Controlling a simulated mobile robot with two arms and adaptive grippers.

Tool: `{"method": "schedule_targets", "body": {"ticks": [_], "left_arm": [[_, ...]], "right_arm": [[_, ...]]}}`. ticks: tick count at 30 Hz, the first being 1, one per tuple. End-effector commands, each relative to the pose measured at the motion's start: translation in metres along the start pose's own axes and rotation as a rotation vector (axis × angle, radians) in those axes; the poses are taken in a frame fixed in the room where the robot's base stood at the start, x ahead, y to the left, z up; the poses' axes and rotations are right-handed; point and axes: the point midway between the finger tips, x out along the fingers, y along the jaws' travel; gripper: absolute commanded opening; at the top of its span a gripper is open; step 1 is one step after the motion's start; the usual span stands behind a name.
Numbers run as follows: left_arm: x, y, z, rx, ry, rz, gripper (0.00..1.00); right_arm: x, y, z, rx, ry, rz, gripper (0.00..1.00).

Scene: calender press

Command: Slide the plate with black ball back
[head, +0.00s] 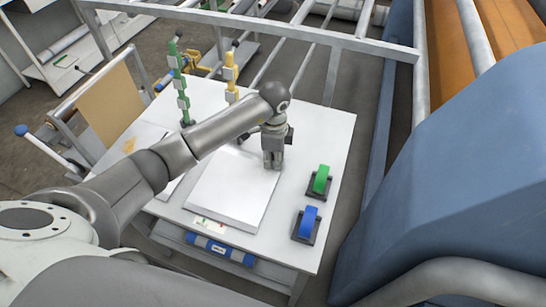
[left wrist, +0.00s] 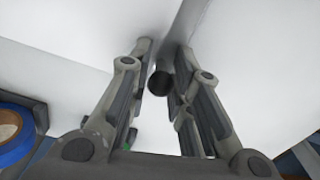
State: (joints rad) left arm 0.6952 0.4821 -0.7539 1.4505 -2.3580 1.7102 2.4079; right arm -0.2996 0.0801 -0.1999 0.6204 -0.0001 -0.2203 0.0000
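The white plate (head: 232,188) lies flat on the white table, in the middle of the head view. My left gripper (head: 272,166) points down over the right back part of this plate. In the left wrist view the black ball (left wrist: 160,84) sits between the two fingers of my left gripper (left wrist: 166,55), which look closed in on it from both sides. In the head view the ball is hidden by the gripper. My right gripper is not in either view.
A green tape roll (head: 320,179) and a blue tape roll (head: 307,222) stand on dark holders to the right. A green post (head: 181,85) and a yellow post (head: 231,76) rise at the back. A blue machine housing (head: 470,160) borders the right.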

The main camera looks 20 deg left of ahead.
Motion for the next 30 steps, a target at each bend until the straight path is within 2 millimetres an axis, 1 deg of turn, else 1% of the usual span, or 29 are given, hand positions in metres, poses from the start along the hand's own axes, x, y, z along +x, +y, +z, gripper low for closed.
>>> {"method": "schedule_targets", "body": {"ticks": [1, 3, 4, 12, 15, 17, 19, 27, 30], "left_arm": [[0.0, 0.0, 0.0, 0.001, 0.0, 0.0, 0.3], [0.0, 0.0, 0.0, 0.0, 0.0, 0.0, 0.39], [0.0, 0.0, 0.0, 0.0, -0.001, 0.0, 0.4], [0.0, 0.0, 0.001, -0.001, -0.002, 0.0, 0.4], [-0.006, -0.001, 0.001, -0.001, -0.001, -0.002, 0.4], [-0.014, -0.001, 0.0, 0.0, 0.0, -0.003, 0.4], [-0.025, -0.001, 0.0, 0.0, 0.001, -0.004, 0.4], [-0.084, -0.002, -0.001, 0.001, 0.001, -0.005, 0.4], [-0.1, -0.001, -0.001, 0.0, 0.0, -0.003, 0.4]], "right_arm": [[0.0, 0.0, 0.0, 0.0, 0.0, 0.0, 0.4], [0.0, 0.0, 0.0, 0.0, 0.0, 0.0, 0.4], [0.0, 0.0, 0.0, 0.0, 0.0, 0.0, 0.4], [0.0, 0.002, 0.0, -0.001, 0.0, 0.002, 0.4], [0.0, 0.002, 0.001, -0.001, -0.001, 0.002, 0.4], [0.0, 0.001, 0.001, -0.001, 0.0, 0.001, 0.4], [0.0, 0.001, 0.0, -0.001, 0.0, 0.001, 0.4], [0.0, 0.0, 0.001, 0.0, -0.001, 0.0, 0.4], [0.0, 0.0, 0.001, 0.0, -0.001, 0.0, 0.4]]}}
